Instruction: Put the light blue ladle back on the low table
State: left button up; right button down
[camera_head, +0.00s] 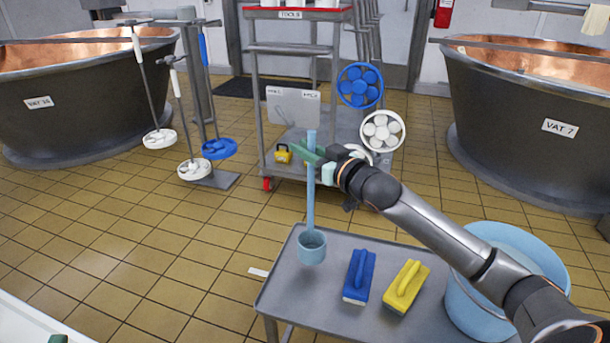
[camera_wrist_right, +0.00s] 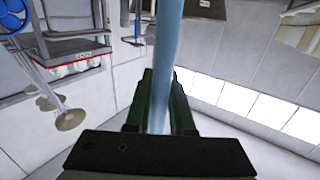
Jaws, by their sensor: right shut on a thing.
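The light blue ladle (camera_head: 312,246) hangs upright, cup down, from my right gripper (camera_head: 314,154). The green fingers are shut on the upper part of its handle. In the right wrist view the light blue handle (camera_wrist_right: 167,60) runs between the fingers (camera_wrist_right: 160,105). The cup appears over the back left part of the low grey table (camera_head: 322,294); I cannot tell whether it touches the top. A small green piece, likely the tip of my left gripper (camera_head: 57,339), shows at the bottom left edge; its jaws are hidden.
A blue scrubber (camera_head: 358,278), a yellow scrubber (camera_head: 405,287) and a light blue bucket (camera_head: 530,245) are on the low table, right of the ladle. A grey tool cart (camera_head: 289,50) stands behind. Copper vats stand left (camera_head: 85,105) and right (camera_head: 535,120).

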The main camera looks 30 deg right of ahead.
jog(key=f+b, duration=0.1)
jog(key=w+f+b, duration=0.1)
jog(key=f, duration=0.1)
jog(key=d+f, duration=0.1)
jog(key=f, duration=0.1)
jog(key=shift+w+d+f+b, duration=0.1)
jog(key=shift+w+f+b, duration=0.1)
jog(key=shift+w+b, duration=0.2)
jog(key=shift+f, duration=0.15)
jog(key=c, duration=0.8)
grip_release()
